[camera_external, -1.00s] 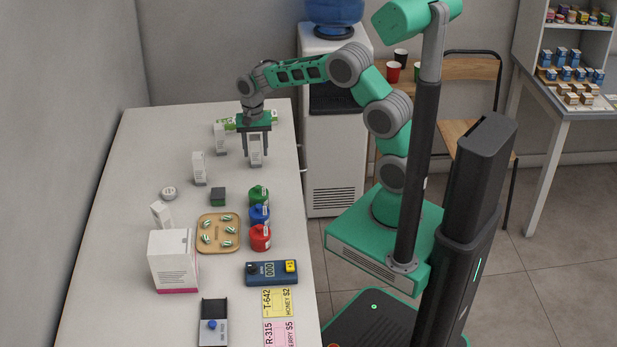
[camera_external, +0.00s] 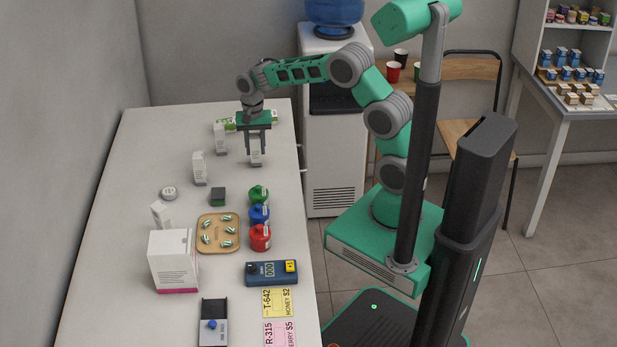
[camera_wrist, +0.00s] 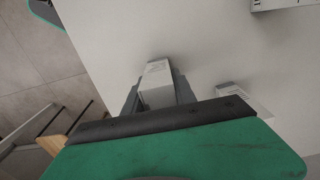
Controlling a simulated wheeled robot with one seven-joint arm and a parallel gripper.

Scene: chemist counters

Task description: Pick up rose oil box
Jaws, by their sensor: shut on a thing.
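A small white box (camera_external: 256,151) stands upright near the counter's right edge, towards the far end. I cannot read its label, so I cannot tell whether it is the rose oil box. My gripper (camera_external: 256,155) points down and is shut on this box, with one finger on each side of it. In the wrist view the white box (camera_wrist: 157,82) sits between the two grey fingers (camera_wrist: 157,92). Whether its base touches the counter is hard to tell. Similar white boxes stand nearby, one (camera_external: 221,139) behind to the left and one (camera_external: 199,168) nearer to the left.
The counter (camera_external: 130,180) also holds a large white box (camera_external: 173,262), a wooden tray (camera_external: 205,247) with small items, and green, blue (camera_external: 259,215) and red containers. A green-and-white packet (camera_external: 228,124) lies behind my gripper. A water cooler (camera_external: 333,130) stands right of the counter.

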